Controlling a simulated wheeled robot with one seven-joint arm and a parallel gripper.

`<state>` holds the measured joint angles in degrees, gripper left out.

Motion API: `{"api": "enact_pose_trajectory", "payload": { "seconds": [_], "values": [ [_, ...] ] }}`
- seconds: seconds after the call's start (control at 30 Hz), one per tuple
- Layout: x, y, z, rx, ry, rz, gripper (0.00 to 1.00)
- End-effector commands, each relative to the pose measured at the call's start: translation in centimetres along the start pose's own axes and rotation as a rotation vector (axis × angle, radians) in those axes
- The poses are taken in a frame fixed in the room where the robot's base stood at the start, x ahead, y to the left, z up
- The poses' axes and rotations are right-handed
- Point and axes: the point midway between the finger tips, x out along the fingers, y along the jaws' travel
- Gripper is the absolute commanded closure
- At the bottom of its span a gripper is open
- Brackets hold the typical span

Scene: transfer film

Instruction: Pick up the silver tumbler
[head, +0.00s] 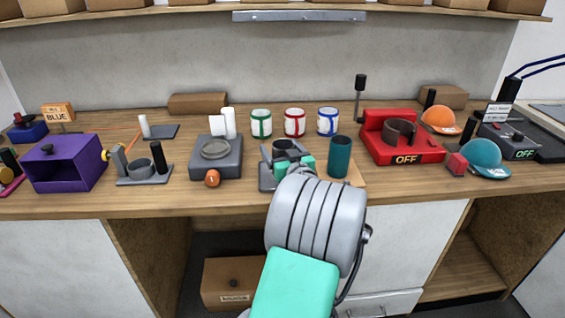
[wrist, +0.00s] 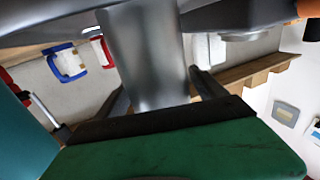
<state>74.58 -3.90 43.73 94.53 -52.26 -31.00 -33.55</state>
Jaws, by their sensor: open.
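The silver tumbler (wrist: 146,60) stands out in the wrist view as a smooth metallic cylinder between the two dark fingers of my gripper (wrist: 160,88). The fingers are open, one on either side of it, with a visible gap at least on the right. I cannot tell whether the left finger touches it. In the head view my gripper (head: 291,163) is over the middle of the counter, at a dark grey stand (head: 267,180). My arm covers much of that spot, and I cannot make out the tumbler clearly there.
A teal cylinder (head: 340,157) stands close on the right and shows large at the wrist view's left edge (wrist: 22,135). Green (head: 261,123), red (head: 295,123) and blue (head: 328,121) banded mugs stand behind. A grey device (head: 216,160) is left; a red unit (head: 385,150) is right.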

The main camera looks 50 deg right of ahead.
Motion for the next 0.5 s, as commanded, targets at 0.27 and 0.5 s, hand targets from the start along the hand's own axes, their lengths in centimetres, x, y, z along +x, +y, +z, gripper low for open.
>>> {"api": "enact_pose_trajectory", "payload": {
  "seconds": [0.27,0.5],
  "values": [
    [0.43,-0.07,0.07,-0.001,-0.001,-0.001,0.22],
    [0.41,-0.09,0.08,0.000,-0.001,-0.001,0.41]
  ]
}}
